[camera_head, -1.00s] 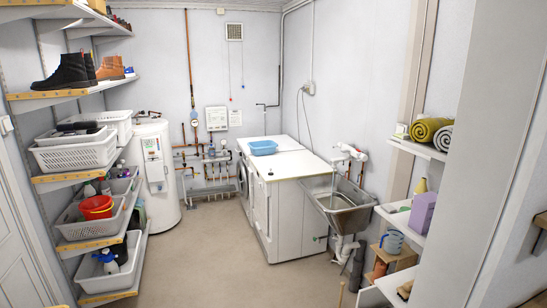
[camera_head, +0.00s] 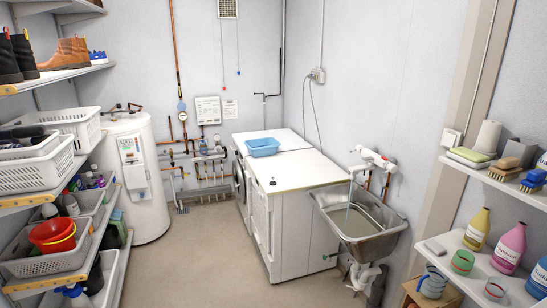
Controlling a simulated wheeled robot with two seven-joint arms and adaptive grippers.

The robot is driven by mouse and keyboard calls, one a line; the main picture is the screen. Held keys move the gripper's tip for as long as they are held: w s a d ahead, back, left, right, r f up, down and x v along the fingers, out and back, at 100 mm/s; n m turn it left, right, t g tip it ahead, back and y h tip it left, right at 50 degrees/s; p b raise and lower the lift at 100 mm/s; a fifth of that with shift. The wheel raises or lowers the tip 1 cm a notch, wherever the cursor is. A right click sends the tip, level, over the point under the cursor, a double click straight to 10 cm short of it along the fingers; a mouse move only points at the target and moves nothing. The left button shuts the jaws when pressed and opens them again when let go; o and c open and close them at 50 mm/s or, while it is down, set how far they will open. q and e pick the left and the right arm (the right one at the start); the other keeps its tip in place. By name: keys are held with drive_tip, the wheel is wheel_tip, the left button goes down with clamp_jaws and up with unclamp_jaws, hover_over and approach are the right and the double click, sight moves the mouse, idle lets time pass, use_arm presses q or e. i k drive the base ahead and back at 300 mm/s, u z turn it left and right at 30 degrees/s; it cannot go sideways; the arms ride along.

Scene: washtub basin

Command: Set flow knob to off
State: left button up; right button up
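The washtub basin (camera_head: 335,222) is a grey metal tub on the right wall, beside the white machines. A white tap body (camera_head: 374,157) is mounted on the wall above it, with a rounded end at each side. I cannot tell which end is the flow knob or how it is turned. A spout (camera_head: 352,172) reaches out over the tub. A thin pale stream seems to fall from it into the basin. Neither of my grippers is in view.
White machines (camera_head: 293,203) stand left of the basin, with a blue tub (camera_head: 262,147) on top. Shelves with bottles (camera_head: 510,246) and brushes are at the right. Baskets (camera_head: 38,170) fill the left shelves beside a white boiler (camera_head: 135,180). The floor (camera_head: 200,262) in the middle is clear.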

sight(358, 148)
drive_tip(key=i, duration=2.85)
drive_tip(key=z, duration=2.05)
drive_tip(key=i, duration=0.35)
drive_tip(key=z, duration=0.35)
